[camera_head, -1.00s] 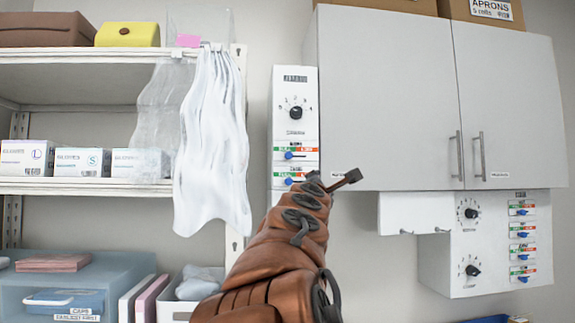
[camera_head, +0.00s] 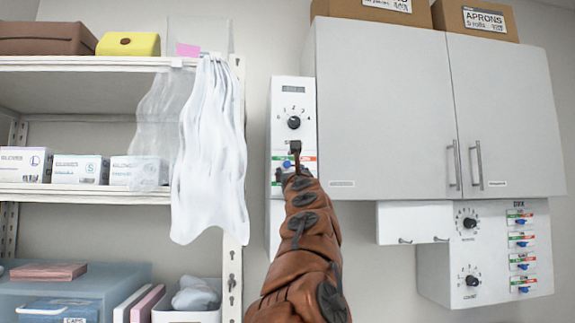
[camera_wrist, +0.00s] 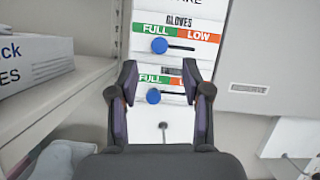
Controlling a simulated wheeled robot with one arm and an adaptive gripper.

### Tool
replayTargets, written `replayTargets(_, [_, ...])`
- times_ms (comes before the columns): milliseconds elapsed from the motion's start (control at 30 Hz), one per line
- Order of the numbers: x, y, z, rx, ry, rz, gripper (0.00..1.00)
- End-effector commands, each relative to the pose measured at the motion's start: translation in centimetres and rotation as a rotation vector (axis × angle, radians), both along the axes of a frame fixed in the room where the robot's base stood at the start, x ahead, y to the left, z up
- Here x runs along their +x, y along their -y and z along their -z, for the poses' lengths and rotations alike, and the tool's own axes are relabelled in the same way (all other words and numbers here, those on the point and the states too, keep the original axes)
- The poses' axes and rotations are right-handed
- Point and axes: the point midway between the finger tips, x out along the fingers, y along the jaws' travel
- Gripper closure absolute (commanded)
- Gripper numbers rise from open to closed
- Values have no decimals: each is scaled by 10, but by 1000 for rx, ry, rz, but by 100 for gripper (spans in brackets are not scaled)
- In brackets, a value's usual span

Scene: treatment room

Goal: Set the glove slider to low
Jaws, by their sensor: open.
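The glove slider has a blue knob (camera_wrist: 159,46) in the wrist view, under the label GLOVES (camera_wrist: 180,21). It sits at the left, FULL end of a dark slot that runs right toward LOW. A second slider's blue knob (camera_wrist: 153,96) is just below, also at its FULL end; its label is mostly hidden. My gripper (camera_wrist: 160,76) is open and empty, with fingertips left and right of the panel strip between the two sliders. I cannot tell whether they touch the panel. In the head view my gripper (camera_head: 288,160) covers much of the slider area.
The narrow white panel (camera_head: 307,95) carries a dial (camera_head: 293,122) above the sliders. A cabinet (camera_head: 385,110) stands close at its right. A shelf (camera_head: 90,192) with boxes and a hanging white apron (camera_head: 212,150) is at its left. Another dial-and-slider panel (camera_head: 495,265) is lower right.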

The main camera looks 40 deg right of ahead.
Motion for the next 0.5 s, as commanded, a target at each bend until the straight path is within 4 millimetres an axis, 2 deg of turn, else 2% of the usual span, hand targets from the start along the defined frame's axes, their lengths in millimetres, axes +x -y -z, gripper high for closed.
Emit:
replayTargets(133, [12, 8, -11, 1, 1, -4, 52])
replayTargets(500, [41, 30, -25, 2, 2, -1, 52])
